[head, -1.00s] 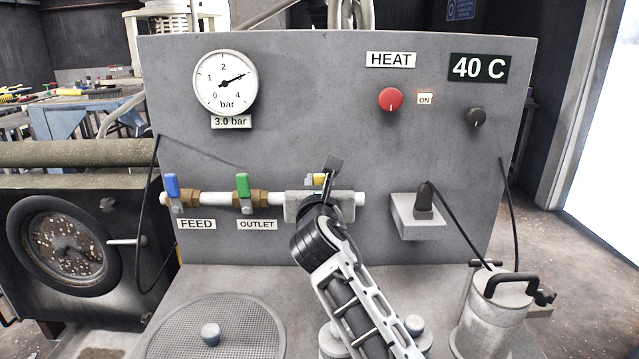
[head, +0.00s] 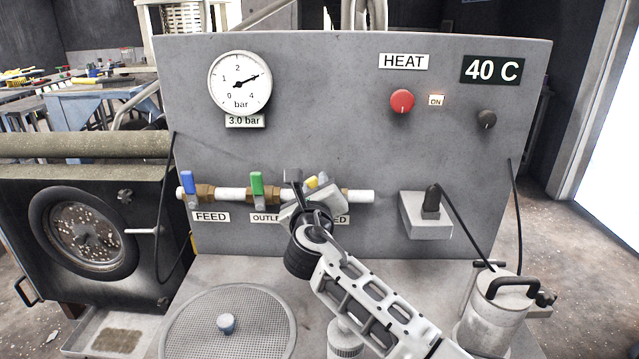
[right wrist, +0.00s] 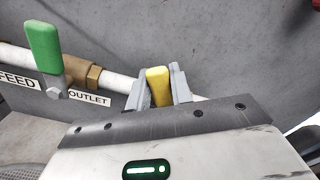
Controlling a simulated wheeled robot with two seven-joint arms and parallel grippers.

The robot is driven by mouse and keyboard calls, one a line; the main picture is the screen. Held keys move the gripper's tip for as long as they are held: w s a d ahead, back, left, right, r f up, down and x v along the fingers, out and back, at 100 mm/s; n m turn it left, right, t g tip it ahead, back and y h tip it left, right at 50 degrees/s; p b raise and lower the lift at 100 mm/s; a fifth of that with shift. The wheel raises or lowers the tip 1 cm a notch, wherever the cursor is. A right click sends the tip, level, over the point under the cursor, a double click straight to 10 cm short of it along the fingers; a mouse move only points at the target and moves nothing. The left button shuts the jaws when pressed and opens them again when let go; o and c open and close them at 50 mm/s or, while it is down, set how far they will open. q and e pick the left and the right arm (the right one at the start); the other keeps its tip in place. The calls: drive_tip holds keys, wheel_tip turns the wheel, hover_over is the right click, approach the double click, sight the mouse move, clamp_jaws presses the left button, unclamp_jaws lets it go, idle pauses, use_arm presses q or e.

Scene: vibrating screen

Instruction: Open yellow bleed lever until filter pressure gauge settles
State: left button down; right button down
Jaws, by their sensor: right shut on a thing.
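The yellow bleed lever (right wrist: 158,86) stands between the two fingers of my right gripper (right wrist: 160,92) in the right wrist view. My right gripper (head: 318,188) is shut on it at the pipe on the grey panel. In the head view only a small yellow part of the lever (head: 311,182) shows; the gripper hides the rest and its valve body. The round pressure gauge (head: 240,83) at the panel's upper left has its needle near 3, and the label (head: 244,121) below reads 3.0 bar. My left gripper is not in view.
The blue feed lever (head: 187,182) and green outlet lever (head: 257,184) stand upright on the same pipe, left of my gripper. A grey socket box (head: 425,222) with a black plug is to the right. A round mesh screen (head: 200,330) and a metal canister (head: 497,300) are in front.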

drive_tip(key=shift+a+f+n, duration=0.1)
drive_tip(key=shift+f+n, duration=0.1)
drive_tip(key=shift+n, duration=0.2)
drive_tip(key=c, duration=1.2)
unclamp_jaws()
drive_tip(key=shift+c, duration=0.2)
drive_tip(key=s, duration=1.6)
drive_tip(key=shift+b, duration=0.45)
